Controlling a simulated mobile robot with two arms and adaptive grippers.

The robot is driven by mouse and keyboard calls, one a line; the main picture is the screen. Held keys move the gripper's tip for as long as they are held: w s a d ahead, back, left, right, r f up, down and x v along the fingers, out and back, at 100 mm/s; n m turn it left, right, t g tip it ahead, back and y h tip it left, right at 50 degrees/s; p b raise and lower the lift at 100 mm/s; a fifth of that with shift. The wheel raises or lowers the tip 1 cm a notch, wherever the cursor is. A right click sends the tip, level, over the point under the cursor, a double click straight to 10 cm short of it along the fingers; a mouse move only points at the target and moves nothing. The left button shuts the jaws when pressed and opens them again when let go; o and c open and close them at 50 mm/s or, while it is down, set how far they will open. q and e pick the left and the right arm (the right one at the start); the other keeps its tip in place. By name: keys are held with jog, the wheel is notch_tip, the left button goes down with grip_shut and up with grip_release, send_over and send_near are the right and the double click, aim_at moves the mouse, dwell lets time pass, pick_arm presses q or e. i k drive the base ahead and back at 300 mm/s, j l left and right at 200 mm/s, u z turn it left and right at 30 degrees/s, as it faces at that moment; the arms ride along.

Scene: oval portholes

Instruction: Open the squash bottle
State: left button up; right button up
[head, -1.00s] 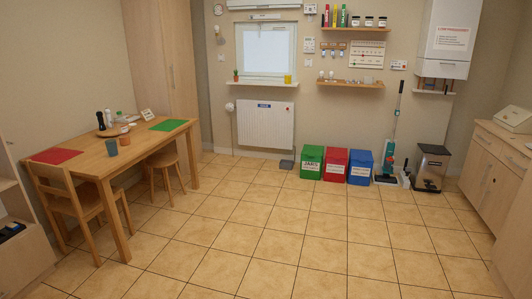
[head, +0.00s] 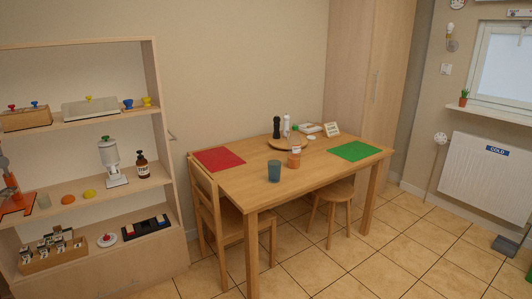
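No bottle here can be read as squash. A dark brown bottle (head: 143,168) with a pale label stands upright on the middle shelf at left. On the table's round wooden board (head: 276,142) stand a tall black mill-like thing (head: 277,128) and a slim white bottle-like thing (head: 286,126). An orange jar or cup (head: 294,160) with a pale band stands in front of the board; its top is too small to make out. Neither of my grippers is in view.
The wooden table (head: 320,173) also holds a teal cup (head: 274,172), a red mat (head: 218,159) and a green mat (head: 355,151). A chair (head: 229,226) and a stool (head: 333,203) stand close to it. An open shelf unit (head: 157,95) fills the left.

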aim_at(294, 143)
jog(key=i+j, duration=0.15)
jog(key=i, duration=0.45)
jog(key=i+j, duration=0.1)
jog(key=i, duration=0.55)
jog(key=i+j, duration=0.15)
jog(key=i, duration=0.45)
jog(key=i+j, duration=0.15)
jog(key=i, duration=0.45)
